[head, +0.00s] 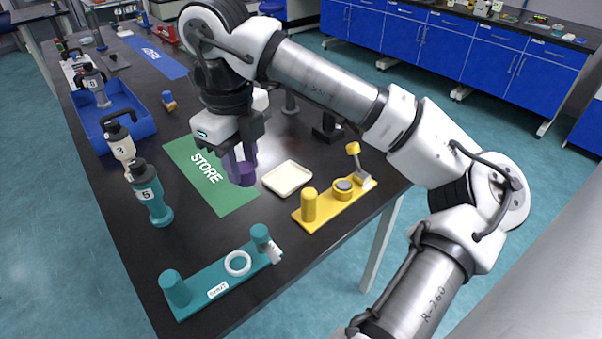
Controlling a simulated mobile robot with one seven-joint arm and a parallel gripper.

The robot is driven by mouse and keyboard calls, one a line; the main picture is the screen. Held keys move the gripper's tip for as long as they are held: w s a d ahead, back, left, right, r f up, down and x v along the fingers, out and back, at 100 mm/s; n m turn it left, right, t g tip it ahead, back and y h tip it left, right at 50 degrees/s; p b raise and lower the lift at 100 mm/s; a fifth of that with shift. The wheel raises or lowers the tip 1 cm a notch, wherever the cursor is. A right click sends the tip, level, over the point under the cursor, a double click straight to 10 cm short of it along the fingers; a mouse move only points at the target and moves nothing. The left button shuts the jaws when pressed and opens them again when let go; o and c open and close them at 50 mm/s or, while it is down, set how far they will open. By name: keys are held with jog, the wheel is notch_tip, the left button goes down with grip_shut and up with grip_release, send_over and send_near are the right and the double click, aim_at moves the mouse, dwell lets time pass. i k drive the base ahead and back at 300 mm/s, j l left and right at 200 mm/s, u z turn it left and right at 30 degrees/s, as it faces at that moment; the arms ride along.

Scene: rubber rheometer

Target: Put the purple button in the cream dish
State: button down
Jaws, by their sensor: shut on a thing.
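The purple button (243,175) is a small dark purple cylinder held low between the fingers of my gripper (241,164). My gripper is shut on it and points down over the right part of the green mat marked STORE. The cream dish (287,179) is a shallow square tray on the black bench, just right of the button. The button is beside the dish in the picture, not over it. How high the button is above the bench is hard to tell from this one view.
A yellow fixture (334,203) with posts stands right of the dish. A teal fixture (222,282) with a white ring is at the front. Teal tool 5 (151,193) and cream tool 3 (121,147) stand left, near a blue tray (139,127). The green mat (228,198) is otherwise clear.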

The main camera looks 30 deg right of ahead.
aim_at(280, 183)
jog(key=i+z, duration=0.25)
jog(key=z, duration=0.25)
jog(key=i+j+z, duration=0.1)
jog(key=z, duration=0.35)
jog(key=i+j, duration=0.05)
jog(key=i, duration=0.05)
